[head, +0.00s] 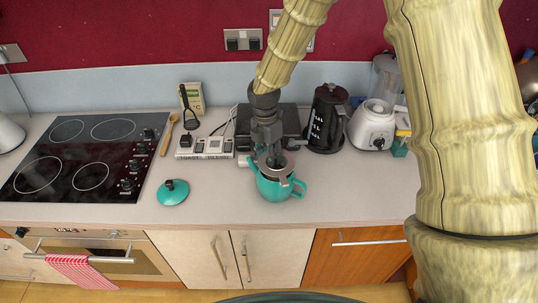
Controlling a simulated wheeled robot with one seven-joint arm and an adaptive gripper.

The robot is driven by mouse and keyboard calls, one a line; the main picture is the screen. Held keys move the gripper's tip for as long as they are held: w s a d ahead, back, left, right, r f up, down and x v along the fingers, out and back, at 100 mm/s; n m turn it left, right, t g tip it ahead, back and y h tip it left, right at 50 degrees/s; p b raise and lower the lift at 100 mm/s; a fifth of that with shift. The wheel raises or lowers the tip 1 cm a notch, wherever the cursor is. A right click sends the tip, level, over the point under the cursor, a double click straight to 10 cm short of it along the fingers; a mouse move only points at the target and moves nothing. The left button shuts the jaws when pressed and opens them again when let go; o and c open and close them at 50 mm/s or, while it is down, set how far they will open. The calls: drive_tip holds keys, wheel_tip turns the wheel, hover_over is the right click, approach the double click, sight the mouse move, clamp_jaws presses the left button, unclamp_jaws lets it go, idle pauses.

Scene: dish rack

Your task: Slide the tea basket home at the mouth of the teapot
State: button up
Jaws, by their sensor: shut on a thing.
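The teal teapot (270,190) stands on the counter near its front edge, with its handle to the right. The grey tea basket (286,165) is at the teapot's mouth, its rim and tab showing over the opening. My gripper (274,162) points down over the teapot and is shut on the tea basket. The fingers hide part of the basket, so I cannot tell how deep it sits or whether its rim touches the pot. The teal lid (173,191) with a dark knob lies on the counter to the left.
A black hob (85,160) fills the left counter. A wooden spoon (168,134) lies beside the hob. Counter right of the teapot is clear.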

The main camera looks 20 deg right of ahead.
drive_tip(key=o, duration=1.1)
drive_tip(key=shift+r, duration=0.15)
wheel_tip(320, 180, up, 12)
drive_tip(key=w, duration=0.1)
drive_tip(key=shift+a, duration=0.15)
drive_tip(key=shift+f, duration=0.2)
